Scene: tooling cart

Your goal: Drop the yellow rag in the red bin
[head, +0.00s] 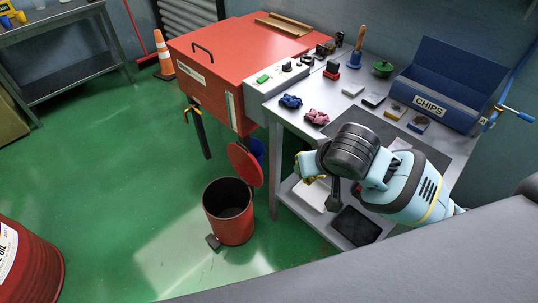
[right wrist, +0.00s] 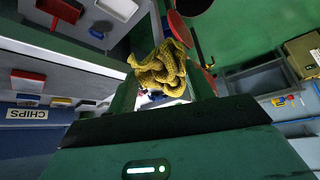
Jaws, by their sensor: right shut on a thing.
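The yellow rag (right wrist: 160,68) is a crumpled, knitted-looking bundle between the fingers of my right gripper (right wrist: 163,85) in the right wrist view. In the head view, a small part of the rag (head: 305,160) shows at the tip of my right gripper (head: 317,165), which is shut on it. The gripper is above the cart's left front edge, right of the red bin (head: 229,218). The bin stands on the green floor with its round red lid (head: 244,164) raised. Its opening faces up and looks dark inside. My left gripper is not in view.
A red cabinet (head: 240,60) stands behind the bin. A red drum (head: 28,262) is at lower left; floor between is clear.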

